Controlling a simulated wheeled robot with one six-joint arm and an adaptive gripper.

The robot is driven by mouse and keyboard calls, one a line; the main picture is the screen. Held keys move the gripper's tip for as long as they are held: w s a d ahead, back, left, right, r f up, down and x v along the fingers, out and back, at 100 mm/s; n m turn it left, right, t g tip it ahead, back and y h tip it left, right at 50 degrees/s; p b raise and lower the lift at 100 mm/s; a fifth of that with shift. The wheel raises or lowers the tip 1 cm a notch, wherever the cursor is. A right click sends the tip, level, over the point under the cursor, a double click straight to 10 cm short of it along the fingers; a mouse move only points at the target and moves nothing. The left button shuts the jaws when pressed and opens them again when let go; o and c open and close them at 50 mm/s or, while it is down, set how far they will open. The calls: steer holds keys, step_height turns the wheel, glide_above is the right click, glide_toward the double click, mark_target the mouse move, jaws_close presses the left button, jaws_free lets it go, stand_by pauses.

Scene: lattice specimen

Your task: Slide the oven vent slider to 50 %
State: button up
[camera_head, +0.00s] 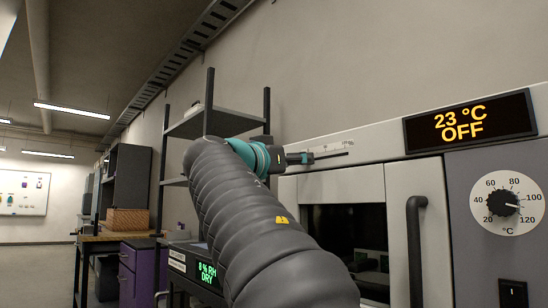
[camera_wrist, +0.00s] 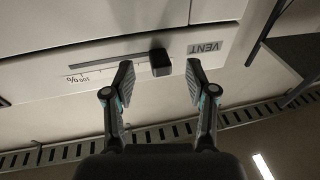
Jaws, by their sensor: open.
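The oven vent slider's black knob (camera_wrist: 160,62) sits at the VENT-label end of its slot, away from the end marked 100 %, in the upside-down wrist view. The slot (camera_wrist: 105,62) runs left from the knob above a tick scale. My gripper (camera_wrist: 159,68) is open, with one finger on each side of the knob and visible gaps; contact cannot be told. In the head view my gripper (camera_head: 300,158) is at the left end of the slot (camera_head: 333,155) on the oven's upper front, and hides most of the knob.
The oven display (camera_head: 470,121) reads 23 °C OFF. A temperature dial (camera_head: 508,203) and a door handle (camera_head: 416,255) stand to the right of my arm. A shelf rack (camera_head: 225,122) stands behind my arm. A cable tray (camera_wrist: 70,150) crosses the wrist view.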

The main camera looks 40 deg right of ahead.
steer(key=shift+x, duration=0.95)
jaws_close()
